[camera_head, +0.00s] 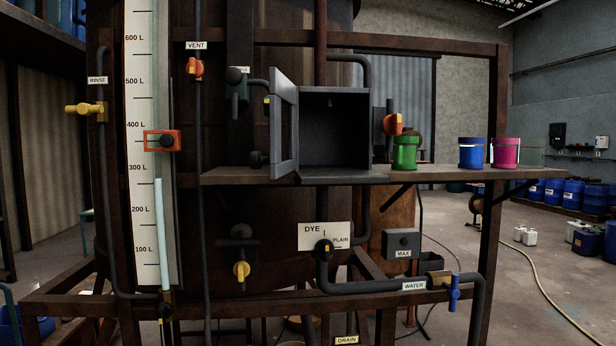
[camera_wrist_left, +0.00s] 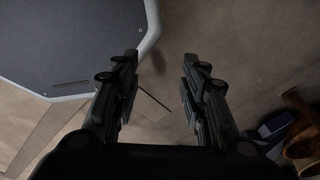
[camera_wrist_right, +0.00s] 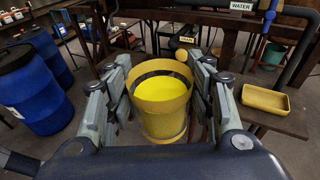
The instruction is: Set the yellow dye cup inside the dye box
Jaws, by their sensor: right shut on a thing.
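The yellow dye cup (camera_wrist_right: 162,100) is in the right wrist view, upright, with bright yellow dye inside. My right gripper (camera_wrist_right: 160,76) is shut on it, one finger on each side. The grey dye box (camera_head: 334,91) stands on the shelf in the head view. Its door (camera_head: 284,122) is swung open to the left, and its inside looks empty. My left gripper (camera_wrist_left: 160,60) is open and empty above the floor in the left wrist view. Neither gripper nor the yellow cup shows in the head view.
A green cup (camera_head: 404,154), a blue cup (camera_head: 471,154) and a magenta cup (camera_head: 505,153) stand on the shelf (camera_head: 440,174) right of the box. An orange-handled valve (camera_head: 392,124) is beside the box. A yellow tray (camera_wrist_right: 265,98) and blue barrels (camera_wrist_right: 38,90) show in the right wrist view.

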